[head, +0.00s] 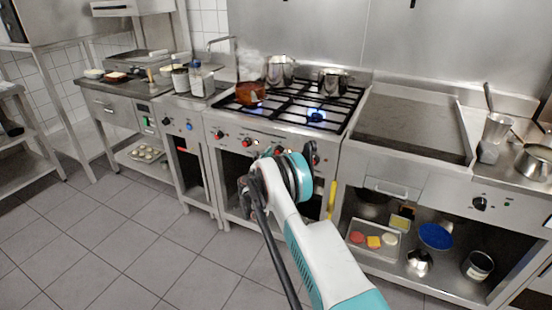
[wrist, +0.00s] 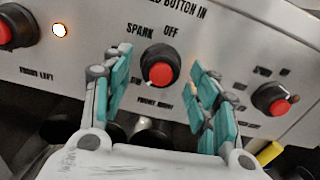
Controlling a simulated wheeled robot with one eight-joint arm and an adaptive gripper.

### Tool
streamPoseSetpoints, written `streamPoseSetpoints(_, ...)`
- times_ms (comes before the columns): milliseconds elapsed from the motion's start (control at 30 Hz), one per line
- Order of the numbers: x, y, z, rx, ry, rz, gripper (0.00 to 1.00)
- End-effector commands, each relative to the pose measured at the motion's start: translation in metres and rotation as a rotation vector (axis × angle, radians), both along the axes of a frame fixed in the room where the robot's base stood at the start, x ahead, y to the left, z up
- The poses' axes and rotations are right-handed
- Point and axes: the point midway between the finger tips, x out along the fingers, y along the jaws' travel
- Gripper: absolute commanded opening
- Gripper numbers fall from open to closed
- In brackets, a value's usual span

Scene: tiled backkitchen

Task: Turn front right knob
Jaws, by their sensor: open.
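My gripper (wrist: 161,75) is open, with one teal finger pad on each side of the knob. Gaps show between the pads and the knob, and nothing is held. In the head view my gripper (head: 308,154) is at the stove front, and my arm hides part of the knob panel. A blue flame (head: 316,115) burns at the front right of the hob.
The front left knob (wrist: 14,28) and another red-capped knob (wrist: 272,98) flank this one. A yellow handle (head: 331,199) hangs below the panel on the right. A steaming copper pot (head: 250,95) and steel pots (head: 334,82) stand on the hob. The tiled floor at left is clear.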

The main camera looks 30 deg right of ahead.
Motion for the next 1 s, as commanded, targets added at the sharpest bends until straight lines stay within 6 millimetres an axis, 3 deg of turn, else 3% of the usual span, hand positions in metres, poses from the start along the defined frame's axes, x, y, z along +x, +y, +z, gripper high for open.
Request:
streamPoseSetpoints(300,0.0017,-0.0021,0.0003,0.000,0.000,0.000,0.54)
streamPoseSetpoints(367,0.0016,-0.0020,0.0003,0.000,0.000,0.000,0.43)
streamPoseSetpoints(500,0.0016,-0.0019,0.0002,0.000,0.000,0.000,0.11)
streamPoseSetpoints(1000,0.0017,-0.0017,0.0001,0.051,-0.065,0.000,0.10)
